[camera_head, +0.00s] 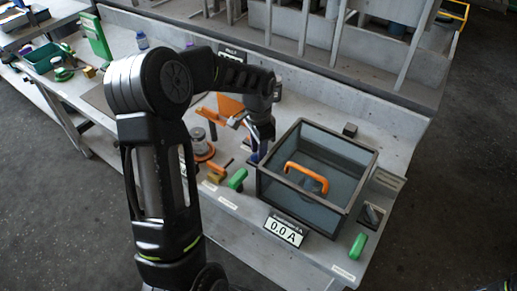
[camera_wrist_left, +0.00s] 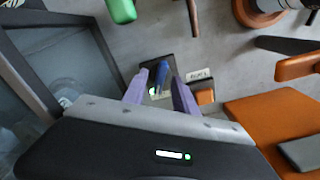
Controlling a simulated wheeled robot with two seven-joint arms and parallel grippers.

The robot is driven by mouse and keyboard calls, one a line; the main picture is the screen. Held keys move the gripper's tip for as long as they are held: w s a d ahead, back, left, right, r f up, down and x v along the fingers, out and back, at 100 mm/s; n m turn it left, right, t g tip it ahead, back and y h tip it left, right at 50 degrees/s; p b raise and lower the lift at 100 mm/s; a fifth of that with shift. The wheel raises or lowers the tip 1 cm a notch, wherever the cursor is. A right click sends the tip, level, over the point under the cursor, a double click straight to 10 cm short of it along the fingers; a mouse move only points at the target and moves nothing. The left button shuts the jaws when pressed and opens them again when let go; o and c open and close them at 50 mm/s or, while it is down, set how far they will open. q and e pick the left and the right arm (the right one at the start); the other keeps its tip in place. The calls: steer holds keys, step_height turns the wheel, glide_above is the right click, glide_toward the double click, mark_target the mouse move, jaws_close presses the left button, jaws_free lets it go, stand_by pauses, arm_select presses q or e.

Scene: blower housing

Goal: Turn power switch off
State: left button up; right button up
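My left gripper (camera_head: 260,143) reaches down behind the left side of the glass-walled box in the head view. In the left wrist view its two purple fingers (camera_wrist_left: 160,78) are spread apart. A blue lever-like part (camera_wrist_left: 161,76) on a dark base shows between and just beyond the fingertips. It looks like the power switch, with a small green-white spot at its lower end. I cannot tell whether the fingers touch it. A small white label (camera_wrist_left: 199,75) lies beside it. In the head view the gripper mostly hides this part. My right gripper is not in view.
The glass-walled box (camera_head: 269,190) with an orange handle (camera_head: 307,177) stands close beside the gripper. A display (camera_head: 284,230) in front of it reads 0.0 A. Green handles (camera_head: 237,180) (camera_head: 358,246) sit along the front edge. An orange part (camera_wrist_left: 268,128) lies near the gripper.

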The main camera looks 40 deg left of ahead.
arm_select(q)
steer(key=shift+f, duration=0.1)
steer(key=shift+c, duration=0.4)
jaws_close()
